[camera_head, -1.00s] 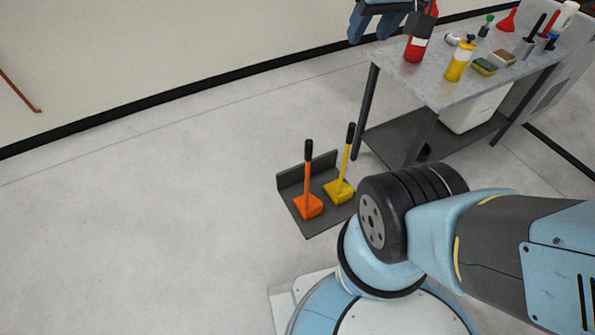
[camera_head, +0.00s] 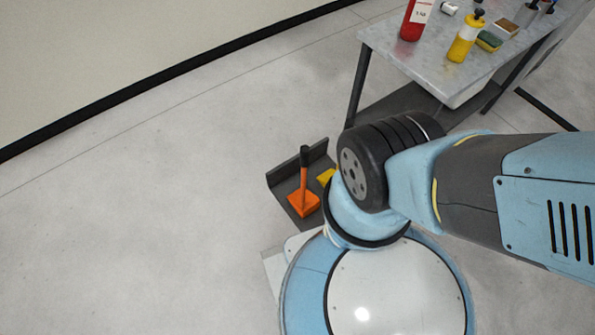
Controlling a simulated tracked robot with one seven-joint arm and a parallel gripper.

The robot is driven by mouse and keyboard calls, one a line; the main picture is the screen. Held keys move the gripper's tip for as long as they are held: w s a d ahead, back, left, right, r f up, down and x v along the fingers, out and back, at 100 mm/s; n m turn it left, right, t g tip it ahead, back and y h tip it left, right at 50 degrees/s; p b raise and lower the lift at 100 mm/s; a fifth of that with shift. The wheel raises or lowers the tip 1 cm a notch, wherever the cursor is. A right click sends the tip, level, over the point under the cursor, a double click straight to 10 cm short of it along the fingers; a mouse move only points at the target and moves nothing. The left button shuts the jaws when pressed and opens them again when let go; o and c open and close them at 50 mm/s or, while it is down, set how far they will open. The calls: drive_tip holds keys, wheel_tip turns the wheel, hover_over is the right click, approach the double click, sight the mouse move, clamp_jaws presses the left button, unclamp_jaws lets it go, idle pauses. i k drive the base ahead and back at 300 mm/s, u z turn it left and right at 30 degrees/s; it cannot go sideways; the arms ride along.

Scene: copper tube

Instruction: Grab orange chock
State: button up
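The orange chock (camera_head: 304,203) is a wedge-shaped block with an upright orange and black handle. It stands on a dark grey tray (camera_head: 283,174) with a raised back edge, on the floor just beyond my base. A yellow chock (camera_head: 326,176) is beside it on the right, mostly hidden behind my arm. My arm bends across the right side of the picture, close to the tray. My gripper is outside the picture.
A metal table (camera_head: 400,58) stands at the upper right, holding a red bottle (camera_head: 413,20), a yellow bottle (camera_head: 466,38), a sponge (camera_head: 489,41) and other items. A lower shelf is under it. The floor on the left is clear up to the wall.

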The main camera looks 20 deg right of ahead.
sight(304, 201)
drive_tip(key=z, duration=0.05)
drive_tip(key=k, duration=1.15)
drive_tip(key=u, duration=0.5)
